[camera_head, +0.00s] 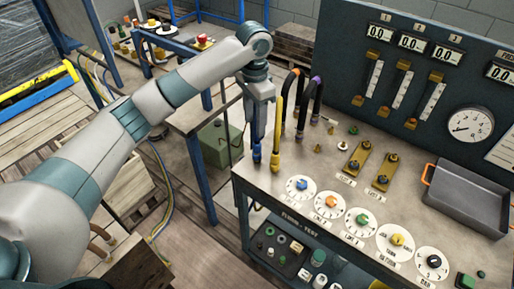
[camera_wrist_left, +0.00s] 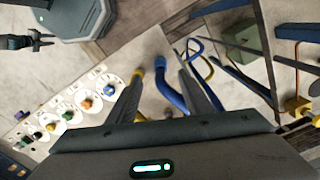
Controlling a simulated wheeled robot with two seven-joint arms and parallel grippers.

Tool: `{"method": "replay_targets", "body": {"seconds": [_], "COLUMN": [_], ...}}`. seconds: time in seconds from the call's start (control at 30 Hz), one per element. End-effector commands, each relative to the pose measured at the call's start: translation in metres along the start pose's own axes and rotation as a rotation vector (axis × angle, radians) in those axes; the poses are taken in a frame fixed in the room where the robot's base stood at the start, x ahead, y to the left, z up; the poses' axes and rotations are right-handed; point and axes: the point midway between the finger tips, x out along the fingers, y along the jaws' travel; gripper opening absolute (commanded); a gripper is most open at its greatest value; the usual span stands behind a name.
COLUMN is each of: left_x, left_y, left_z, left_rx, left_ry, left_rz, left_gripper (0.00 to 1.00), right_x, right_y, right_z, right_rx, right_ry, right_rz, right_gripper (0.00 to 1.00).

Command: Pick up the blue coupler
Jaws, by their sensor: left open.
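The blue coupler (camera_head: 257,154) stands near the left edge of the test bench, on the end of a blue hose. My left gripper (camera_head: 256,143) points down directly over it, open, with its fingers hiding the hose above. In the left wrist view the blue coupler (camera_wrist_left: 159,63) lies between the tips of the open left gripper (camera_wrist_left: 160,72). The blue hose curves back between the fingers. Contact cannot be told. What looks like my right gripper (camera_wrist_left: 30,42) shows small at the upper left of the wrist view; its jaws are unclear.
A yellow coupler (camera_head: 275,161) on a yellow hose stands close to the right of the blue one. Black hoses (camera_head: 316,98) with orange and purple bands arch behind. Dials (camera_head: 327,205) line the bench front, with a grey tray (camera_head: 465,195) at right.

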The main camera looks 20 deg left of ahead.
Motion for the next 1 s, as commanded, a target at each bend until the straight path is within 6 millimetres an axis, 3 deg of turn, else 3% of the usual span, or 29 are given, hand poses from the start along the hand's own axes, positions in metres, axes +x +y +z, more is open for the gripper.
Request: {"method": "replay_targets", "body": {"seconds": [0.3,0.43,1.0], "left_x": [0.054,0.069,0.08], "left_y": [0.0,0.0,0.0], "left_z": [0.001,0.0,-0.001], "left_rx": [-0.002,-0.001,-0.001], "left_ry": [-0.003,-0.001,0.0], "left_rz": [0.002,0.001,0.001], "left_gripper": [0.46,0.46,0.46], "right_x": [-0.02,-0.024,-0.029], "right_y": [-0.001,0.0,0.0], "right_z": [-0.002,-0.003,-0.003], "right_rx": [0.001,0.001,0.001], "right_ry": [0.0,0.0,0.001], "right_rz": [-0.001,-0.001,-0.001], "right_gripper": [0.31,0.31,0.31]}}
